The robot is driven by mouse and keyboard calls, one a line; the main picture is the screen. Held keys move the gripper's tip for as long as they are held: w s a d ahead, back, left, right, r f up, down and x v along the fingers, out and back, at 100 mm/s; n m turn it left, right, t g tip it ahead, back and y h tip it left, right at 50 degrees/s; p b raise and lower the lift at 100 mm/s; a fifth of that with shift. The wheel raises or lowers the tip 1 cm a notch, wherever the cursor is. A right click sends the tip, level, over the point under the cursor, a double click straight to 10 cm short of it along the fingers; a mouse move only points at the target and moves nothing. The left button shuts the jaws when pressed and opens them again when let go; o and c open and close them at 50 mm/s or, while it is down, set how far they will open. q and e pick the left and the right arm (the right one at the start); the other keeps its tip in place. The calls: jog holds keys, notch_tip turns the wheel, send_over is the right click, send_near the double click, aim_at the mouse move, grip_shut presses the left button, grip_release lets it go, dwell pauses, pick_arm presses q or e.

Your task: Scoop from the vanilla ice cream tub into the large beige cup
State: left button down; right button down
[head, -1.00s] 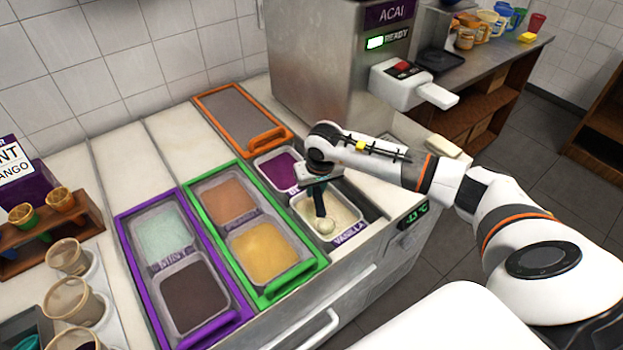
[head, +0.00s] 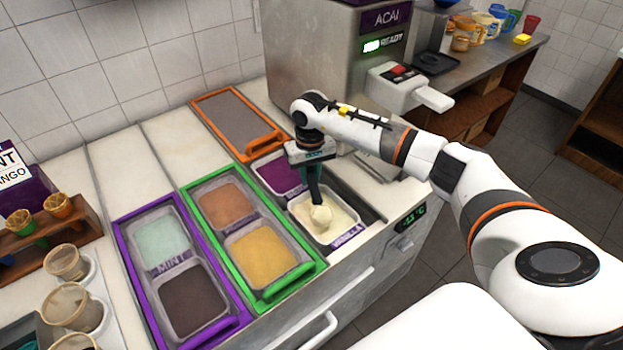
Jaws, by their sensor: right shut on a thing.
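The vanilla tub (head: 345,224) sits at the right end of the counter, labelled VANILLA and filled with pale cream ice cream. My right gripper (head: 313,163) is above it, shut on a dark-handled scoop (head: 315,190) pointing down. A rounded pale ball of vanilla (head: 320,216) shows at the scoop's end, over the left part of the tub. I cannot tell whether it is clear of the ice cream below. Beige cups stand at the left: one at the back (head: 66,262), one in the middle (head: 75,305) and one cut off at the bottom edge. My left gripper is out of view.
The purple tub (head: 277,174) is just behind vanilla. Green-framed (head: 259,298) and purple-framed (head: 150,329) tub pairs lie between vanilla and the cups. An orange-framed lid (head: 238,118) lies behind. The acai machine (head: 315,60) stands close behind my right arm. A wooden cone rack (head: 30,240) is at far left.

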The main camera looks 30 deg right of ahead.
jog(key=shift+w+a+r+p, duration=0.1)
jog(key=shift+w+r+p, duration=0.15)
jog(key=shift+r, duration=0.65)
jog(key=shift+w+d+r+p, duration=0.1)
jog(key=shift+w+r+p, duration=0.15)
jog(key=shift+r, duration=0.7)
jog(key=shift+w+a+r+p, duration=0.15)
jog(key=shift+w+r, duration=0.15)
jog(key=shift+r, duration=0.6)
